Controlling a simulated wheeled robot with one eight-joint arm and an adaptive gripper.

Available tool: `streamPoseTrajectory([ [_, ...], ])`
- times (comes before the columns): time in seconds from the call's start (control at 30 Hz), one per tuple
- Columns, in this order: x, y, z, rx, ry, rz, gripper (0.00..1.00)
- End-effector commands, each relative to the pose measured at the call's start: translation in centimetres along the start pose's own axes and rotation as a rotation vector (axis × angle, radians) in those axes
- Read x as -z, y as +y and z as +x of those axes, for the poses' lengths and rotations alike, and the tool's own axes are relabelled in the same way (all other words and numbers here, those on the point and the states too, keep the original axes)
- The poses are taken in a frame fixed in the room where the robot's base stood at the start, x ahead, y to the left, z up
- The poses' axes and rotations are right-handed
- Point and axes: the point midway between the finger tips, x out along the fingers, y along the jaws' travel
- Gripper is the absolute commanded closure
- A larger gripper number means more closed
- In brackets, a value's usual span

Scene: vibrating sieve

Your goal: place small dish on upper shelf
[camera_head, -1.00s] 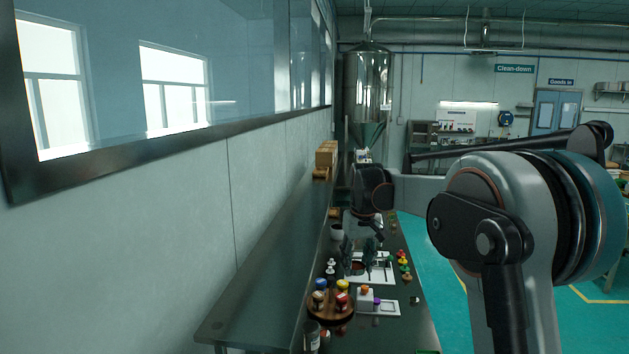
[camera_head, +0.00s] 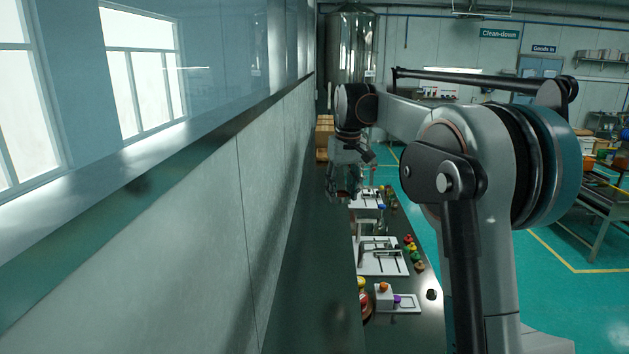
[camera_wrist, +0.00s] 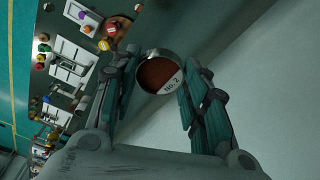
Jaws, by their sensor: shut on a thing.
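My gripper (camera_wrist: 160,68) is shut on a small round dish (camera_wrist: 158,76) with a brown fill and a white label reading "No. 2". The dish sits between the fingertips in the wrist view. In the head view my gripper (camera_head: 346,192) is raised, near the border between the shelf and the worktable; the dish is too small and dark to make out there. The upper shelf (camera_head: 312,270) is a long dark ledge along the wall at left. I cannot tell exactly how far the dish is above it.
The worktable (camera_head: 415,320) holds white trays (camera_head: 380,265), colored knobs (camera_head: 416,256) and a small box with an orange button (camera_head: 383,289). Brown boxes (camera_head: 324,130) stand at the far end of the shelf. The near stretch of shelf looks clear. The wall (camera_head: 220,235) borders it.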

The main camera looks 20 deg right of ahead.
Motion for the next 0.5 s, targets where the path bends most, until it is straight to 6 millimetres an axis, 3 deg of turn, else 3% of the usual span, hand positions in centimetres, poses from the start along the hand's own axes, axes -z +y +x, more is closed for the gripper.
streamPoseTrajectory([
  [0.17,-0.4,0.0,2.4,0.0,0.0,0.001,0.81],
  [0.5,-1.6,0.0,10.6,0.0,0.0,0.0,0.81],
])
